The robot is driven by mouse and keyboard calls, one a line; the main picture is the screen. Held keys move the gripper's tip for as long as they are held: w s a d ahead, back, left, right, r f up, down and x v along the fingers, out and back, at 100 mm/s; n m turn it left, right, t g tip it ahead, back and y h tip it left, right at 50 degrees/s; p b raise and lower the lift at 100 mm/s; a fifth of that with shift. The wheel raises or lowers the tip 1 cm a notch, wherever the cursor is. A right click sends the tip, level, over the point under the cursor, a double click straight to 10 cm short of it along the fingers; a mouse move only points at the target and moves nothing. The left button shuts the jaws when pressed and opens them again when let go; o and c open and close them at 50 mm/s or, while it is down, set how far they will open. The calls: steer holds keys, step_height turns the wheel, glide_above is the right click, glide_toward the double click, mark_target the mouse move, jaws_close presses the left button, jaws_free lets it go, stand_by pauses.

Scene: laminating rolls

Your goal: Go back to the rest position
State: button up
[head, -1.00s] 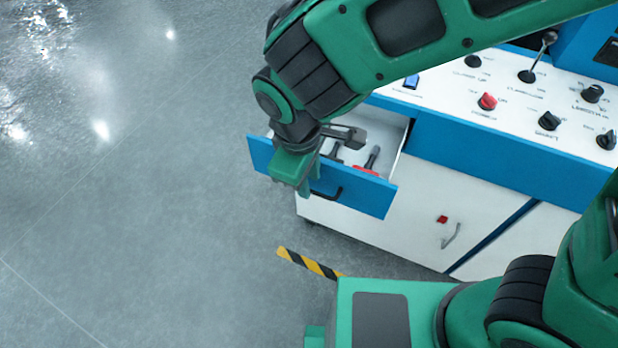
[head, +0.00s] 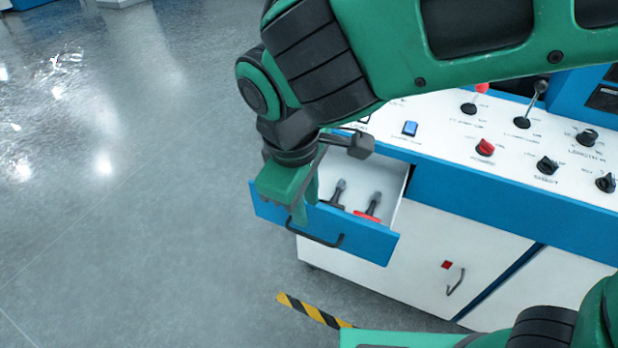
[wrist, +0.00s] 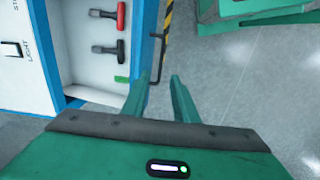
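My gripper (head: 300,207) is above the front edge of the pulled-out blue-fronted drawer (head: 355,244). In the wrist view its two fingers (wrist: 160,98) are apart with nothing between them, and the drawer lies to their left. The drawer holds a red-handled tool (head: 369,208) and a black-handled tool (head: 338,192); both also show in the wrist view, the red one (wrist: 121,16) and the black one (wrist: 118,47). A small green piece (wrist: 122,79) shows in the drawer near the left finger.
The white and blue machine (head: 480,170) carries knobs and levers on its top panel, right of my arm. Below is a cabinet door with a handle (head: 456,281). A yellow-black floor stripe (head: 312,309) lies in front. The grey floor at left is clear.

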steer(key=w+d+r+m+g, duration=0.1)
steer(key=w+d+m, duration=0.3)
steer(key=d, duration=0.8)
steer(key=w+d+m, duration=0.3)
steer(key=d+m, duration=0.2)
steer(key=d, duration=0.8)
steer(key=s+d+m, duration=0.5)
steer(key=s+d, duration=0.2)
steer(key=d, duration=0.3)
steer(key=s+d+f+m+g+y, duration=0.1)
steer(key=s+d+m, duration=0.5)
steer(key=d, duration=0.4)
steer(key=shift+s+f, duration=0.2)
steer(key=shift+s, duration=0.2)
